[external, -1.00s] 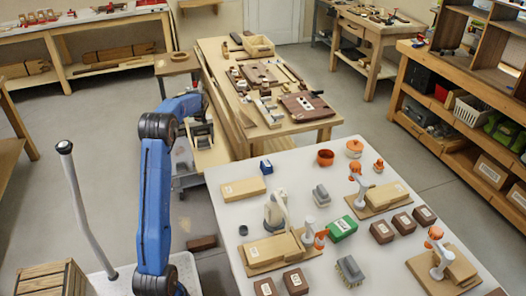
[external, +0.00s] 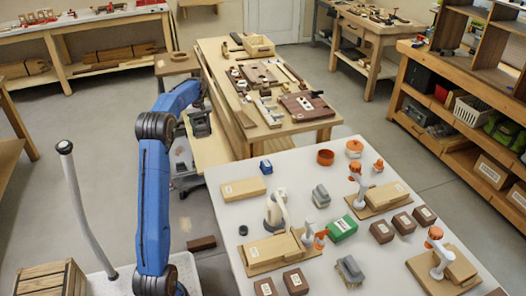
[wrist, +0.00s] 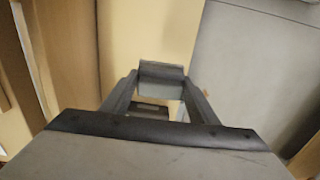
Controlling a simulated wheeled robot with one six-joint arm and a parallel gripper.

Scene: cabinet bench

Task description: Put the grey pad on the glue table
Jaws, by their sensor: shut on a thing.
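My gripper (external: 200,124) hangs beside the long wooden bench, left of the white table, in the external view. In the wrist view my gripper (wrist: 158,82) is shut on a small grey block (wrist: 161,71), which looks like the grey pad; in the external view the arm makes it hard to make out. The white-topped table (external: 290,180), with several glue bottles such as one with an orange cap (external: 358,168), looks like the glue table. Other grey blocks rest on it, one near its middle (external: 321,196) and one near the front (external: 349,271).
The white table also holds a pale wooden block (external: 242,190), a green box (external: 342,228), a grey-white jug (external: 275,212), orange pots (external: 325,157) and dark brown blocks. The wooden bench (external: 215,65) is crowded with parts. Bare white patches lie between the things.

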